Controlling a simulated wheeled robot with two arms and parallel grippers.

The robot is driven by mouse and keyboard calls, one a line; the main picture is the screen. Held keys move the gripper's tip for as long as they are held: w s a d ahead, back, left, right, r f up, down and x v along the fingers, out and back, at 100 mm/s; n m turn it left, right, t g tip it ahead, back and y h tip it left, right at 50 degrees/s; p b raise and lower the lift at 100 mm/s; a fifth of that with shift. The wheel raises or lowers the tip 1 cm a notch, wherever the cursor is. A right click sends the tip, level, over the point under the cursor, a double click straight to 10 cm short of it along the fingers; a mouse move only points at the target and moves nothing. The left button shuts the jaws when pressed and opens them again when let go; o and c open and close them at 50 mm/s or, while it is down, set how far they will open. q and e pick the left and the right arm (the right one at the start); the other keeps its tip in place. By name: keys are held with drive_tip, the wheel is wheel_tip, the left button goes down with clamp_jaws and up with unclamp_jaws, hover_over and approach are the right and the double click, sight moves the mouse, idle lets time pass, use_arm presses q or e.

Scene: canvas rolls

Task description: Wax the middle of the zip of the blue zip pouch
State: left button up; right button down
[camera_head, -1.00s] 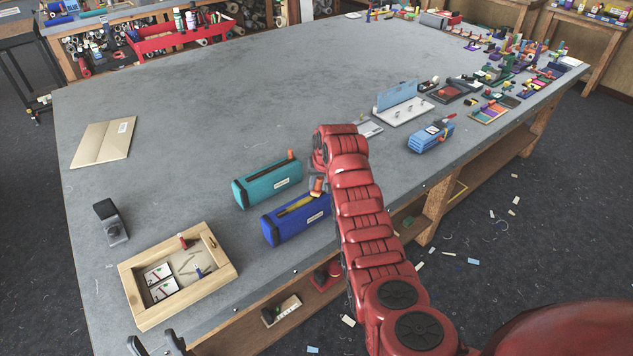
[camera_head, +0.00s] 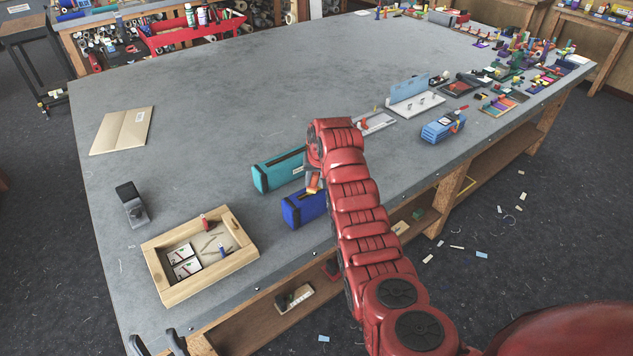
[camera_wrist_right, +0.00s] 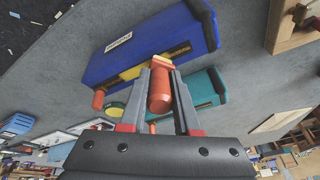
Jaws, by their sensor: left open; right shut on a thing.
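The blue zip pouch (camera_head: 302,208) lies on the table, its right part hidden behind my right arm. In the right wrist view the blue pouch (camera_wrist_right: 105,66) shows a yellow zip strip along its top and an orange pull at one end. My right gripper (camera_head: 313,186) is shut on an orange-red wax stick (camera_wrist_right: 160,92). The stick's tip overlaps the yellow strip in the right wrist view; I cannot tell whether it touches. My left gripper (camera_head: 158,345) is open and empty at the bottom left, partly out of frame.
A teal pouch (camera_head: 268,178) lies just behind the blue one. A wooden tray (camera_head: 172,296) with cards and small items stands to the left. A grey-black block (camera_head: 131,207) and a cardboard folder (camera_head: 103,145) lie further left. The middle of the table is clear.

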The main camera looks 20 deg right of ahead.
wheel_tip(320, 180, up, 3)
drive_tip(key=shift+a+f, duration=0.1)
drive_tip(key=shift+a, duration=0.05)
drive_tip(key=shift+d+r, duration=0.25)
drive_tip(key=shift+r, duration=0.25)
drive_tip(key=shift+r+b, duration=0.35)
wheel_tip(320, 180, up, 2)
drive_tip(key=shift+a+r, duration=0.1)
drive_tip(key=shift+r, duration=0.75)
